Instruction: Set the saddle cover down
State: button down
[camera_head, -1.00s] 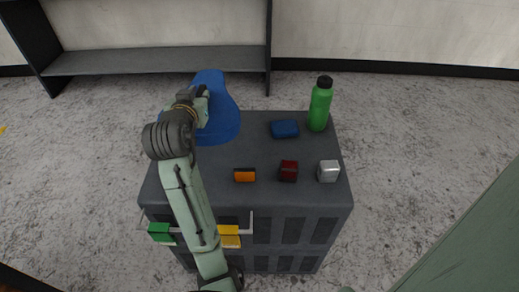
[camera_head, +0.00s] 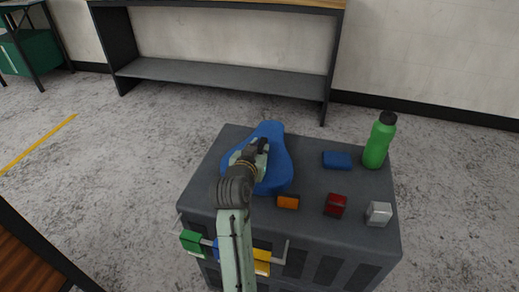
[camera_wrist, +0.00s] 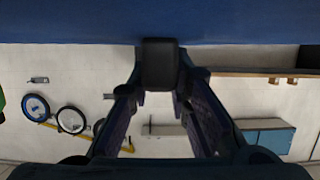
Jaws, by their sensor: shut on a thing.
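The blue saddle cover (camera_head: 277,172) is over the left part of the dark grey crate top (camera_head: 230,142). Its narrow end points to the back. My gripper (camera_head: 262,148) is shut on the saddle cover, with my wrist and arm hiding part of its left side. I cannot tell whether the cover touches the top. In the wrist view the saddle cover (camera_wrist: 75,20) fills the upper edge as a blue band above my gripper's fingers (camera_wrist: 160,68).
Green and yellow pieces (camera_head: 191,241) hang at the front. A shelf (camera_head: 220,80) stands behind.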

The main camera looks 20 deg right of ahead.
jog(key=shift+f, duration=0.2)
jog(key=c, duration=1.5)
grip_release()
jog(key=shift+r, duration=0.3)
jog(key=v, duration=0.6)
jog(key=p+v, duration=0.1)
jog(key=v, duration=0.2)
jog(key=shift+s+a+r, duration=0.1)
jog(key=shift+s+r, duration=0.1)
jog(key=shift+r, duration=0.15)
jog(key=shift+f+p+v, duration=0.25)
jog(key=shift+p+v, duration=0.9)
jog(key=shift+p, duration=1.45)
